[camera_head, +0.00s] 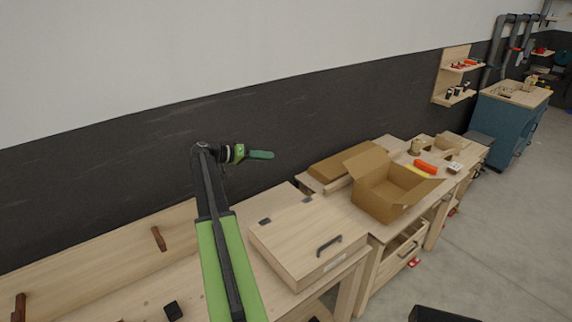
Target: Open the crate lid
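The crate (300,272) is a pale wooden box on the workbench. Its flat lid (305,228) is down, with a dark handle (328,245) at the near right side and two dark hinges at the far left side. My gripper (262,154), green and dark, is at the end of my raised arm, above and to the left of the crate against the dark wall. It points to the right and touches nothing. It appears edge-on, so the gap between its fingers cannot be made out.
An open cardboard box (381,203) stands right of the crate, with a red object (425,166) beyond it. A small black block (173,311) lies on the bench at lower left. Wall shelves (457,82) and a blue cabinet (505,125) are at far right. Open floor lies at right.

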